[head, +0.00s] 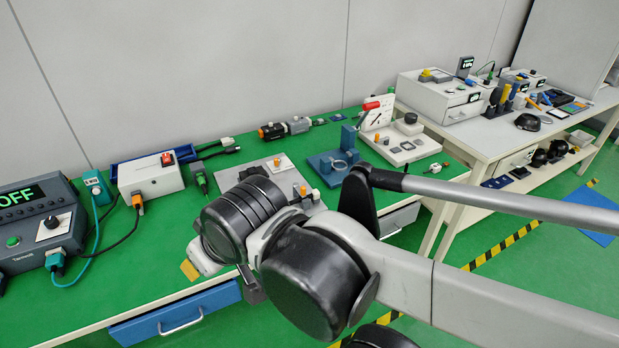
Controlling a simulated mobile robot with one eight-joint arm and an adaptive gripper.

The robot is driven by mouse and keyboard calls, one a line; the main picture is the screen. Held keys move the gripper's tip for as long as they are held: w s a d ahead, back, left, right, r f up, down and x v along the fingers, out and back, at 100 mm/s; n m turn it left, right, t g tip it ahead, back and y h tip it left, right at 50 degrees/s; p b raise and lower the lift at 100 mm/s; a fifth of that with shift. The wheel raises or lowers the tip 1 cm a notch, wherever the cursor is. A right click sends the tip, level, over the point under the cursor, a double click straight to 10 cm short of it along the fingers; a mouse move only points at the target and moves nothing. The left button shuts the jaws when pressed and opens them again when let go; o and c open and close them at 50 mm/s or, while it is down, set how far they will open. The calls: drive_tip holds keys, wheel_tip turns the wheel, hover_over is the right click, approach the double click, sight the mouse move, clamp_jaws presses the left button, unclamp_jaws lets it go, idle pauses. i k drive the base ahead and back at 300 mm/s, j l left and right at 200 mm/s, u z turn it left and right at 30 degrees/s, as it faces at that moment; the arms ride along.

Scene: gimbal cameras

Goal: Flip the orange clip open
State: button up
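My arm reaches in from the right, and its black and grey wrist covers the middle of the green bench (330,118). My gripper (222,276) is mostly hidden behind the wrist, at the bench's front edge; its opening does not show. Small orange parts show on the grey plate (232,178) behind the wrist: one at the back (277,162) and one at the right (303,190). Another orange part (377,137) sits on the light fixture board further right. I cannot tell which of these is the clip, or whether it is open or shut.
At left are a power unit reading OFF (40,222), a teal plug box (97,187) and a white box with a red switch (150,177), with cables between them. A blue fixture (327,165) stands right of the plate. A blue drawer (175,315) is under the front edge.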

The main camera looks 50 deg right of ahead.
sight(302, 191)
drive_tip(key=z, duration=1.3)
drive_tip(key=i+z, duration=0.1)
drive_tip(key=i, duration=0.35)
